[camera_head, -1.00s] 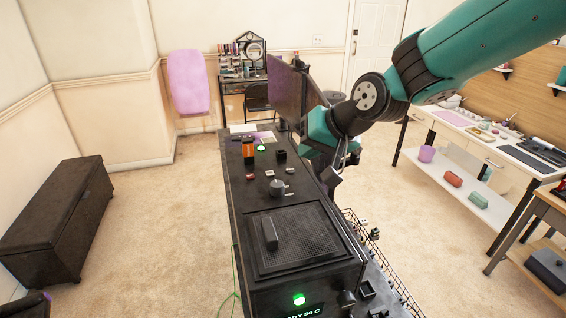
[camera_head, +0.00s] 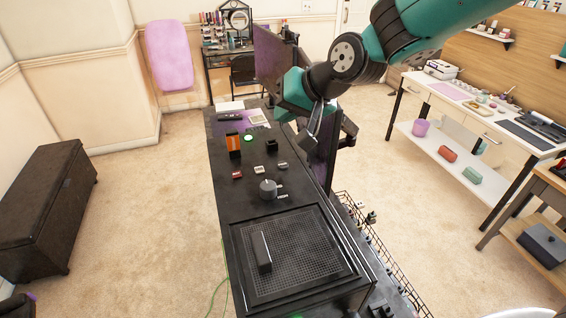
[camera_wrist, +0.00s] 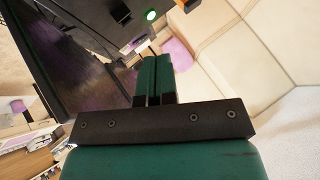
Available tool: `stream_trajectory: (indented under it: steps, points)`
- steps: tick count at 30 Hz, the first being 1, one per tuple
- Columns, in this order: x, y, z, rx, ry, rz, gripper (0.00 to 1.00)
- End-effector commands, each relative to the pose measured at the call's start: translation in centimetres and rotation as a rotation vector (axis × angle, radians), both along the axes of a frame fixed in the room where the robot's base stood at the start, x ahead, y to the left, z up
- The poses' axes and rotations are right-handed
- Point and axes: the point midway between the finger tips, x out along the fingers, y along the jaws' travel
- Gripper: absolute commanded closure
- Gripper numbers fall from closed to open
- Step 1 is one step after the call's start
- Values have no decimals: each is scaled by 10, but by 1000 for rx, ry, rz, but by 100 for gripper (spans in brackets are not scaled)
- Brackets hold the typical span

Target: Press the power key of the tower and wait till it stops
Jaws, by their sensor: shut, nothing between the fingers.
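My gripper (camera_head: 308,142) hangs at the end of the teal arm, beside the right edge of the long black desk. In the wrist view its two teal fingers (camera_wrist: 153,78) are together with nothing between them. A small round green light (camera_head: 248,138) glows on the far part of the desk, left of the gripper and apart from it. A green light also shows at the top of the wrist view (camera_wrist: 151,15). I cannot make out a tower or its power key for certain. A dark monitor panel (camera_head: 273,50) stands upright behind the gripper.
A black mesh-topped unit (camera_head: 310,250) fills the desk's near end. A grey knob (camera_head: 268,188), small blocks and an orange-and-black object (camera_head: 233,144) sit beyond it. A wire rack (camera_head: 380,245) runs along the right side.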

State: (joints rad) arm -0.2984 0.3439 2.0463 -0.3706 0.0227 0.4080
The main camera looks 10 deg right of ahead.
Motion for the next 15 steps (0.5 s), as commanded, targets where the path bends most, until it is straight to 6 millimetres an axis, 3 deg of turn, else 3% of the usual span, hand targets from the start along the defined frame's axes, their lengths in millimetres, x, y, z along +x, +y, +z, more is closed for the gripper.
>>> stream_trajectory:
  steps: [8, 15]
  points:
    - [0, -2, -24, -1, 2, -2, 100]
    - [0, -3, -59, -1, 2, -4, 100]
